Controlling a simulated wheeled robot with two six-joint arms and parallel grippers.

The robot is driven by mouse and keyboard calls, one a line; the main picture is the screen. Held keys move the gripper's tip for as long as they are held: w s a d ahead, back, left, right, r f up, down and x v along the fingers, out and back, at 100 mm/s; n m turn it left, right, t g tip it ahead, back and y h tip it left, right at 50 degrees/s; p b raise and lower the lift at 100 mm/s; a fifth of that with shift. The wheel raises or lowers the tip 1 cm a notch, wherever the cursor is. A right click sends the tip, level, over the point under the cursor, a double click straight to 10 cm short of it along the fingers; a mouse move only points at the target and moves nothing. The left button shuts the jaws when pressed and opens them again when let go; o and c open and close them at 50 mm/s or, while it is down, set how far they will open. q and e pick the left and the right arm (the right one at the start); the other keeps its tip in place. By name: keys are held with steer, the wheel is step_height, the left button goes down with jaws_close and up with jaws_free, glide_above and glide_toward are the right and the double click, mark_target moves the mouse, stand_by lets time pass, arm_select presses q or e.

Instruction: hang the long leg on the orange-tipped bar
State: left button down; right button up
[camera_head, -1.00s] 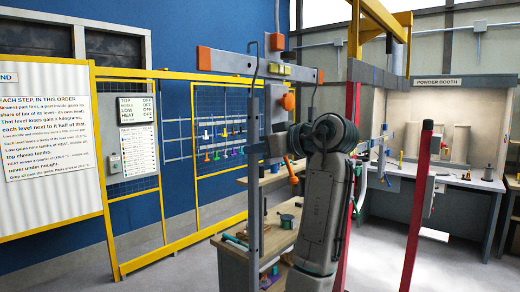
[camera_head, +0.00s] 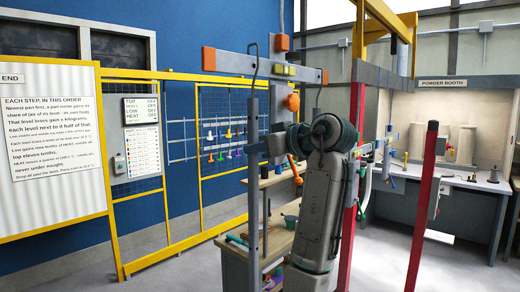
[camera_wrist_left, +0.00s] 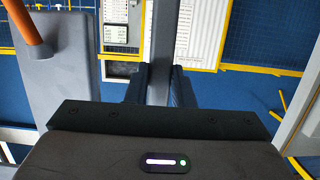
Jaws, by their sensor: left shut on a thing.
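The long leg (camera_head: 253,200) is a tall grey post, upright in the middle of the head view, with a thin dark wire hook (camera_head: 256,52) at its top. My left gripper (camera_head: 260,148) is shut on it partway up, partly hidden by my arm. In the left wrist view the post (camera_wrist_left: 160,45) stands between the two dark fingers (camera_wrist_left: 158,78). The grey bar with orange tips (camera_head: 226,62) runs across above. The hook's bend shows at the bar's top edge; I cannot tell whether the bar bears it. My right gripper is not in view.
A grey upright with an orange block (camera_head: 280,42) stands behind the bar, with an orange knob (camera_head: 292,102). Red posts (camera_head: 422,200) stand to the right. A wooden bench (camera_head: 285,215) is behind the leg. A yellow-framed rack (camera_head: 222,130) stands left.

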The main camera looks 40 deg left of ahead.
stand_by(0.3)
arm_select(q)
steer(key=shift+f+b, duration=0.9)
steer(key=shift+f, duration=0.25)
steer(key=c, duration=1.2)
jaws_free()
steer(key=shift+s+r, duration=0.1)
steer(key=shift+o, duration=0.2)
steer(key=shift+d, duration=0.1)
steer(key=v, duration=0.8)
steer(key=shift+p, duration=0.4)
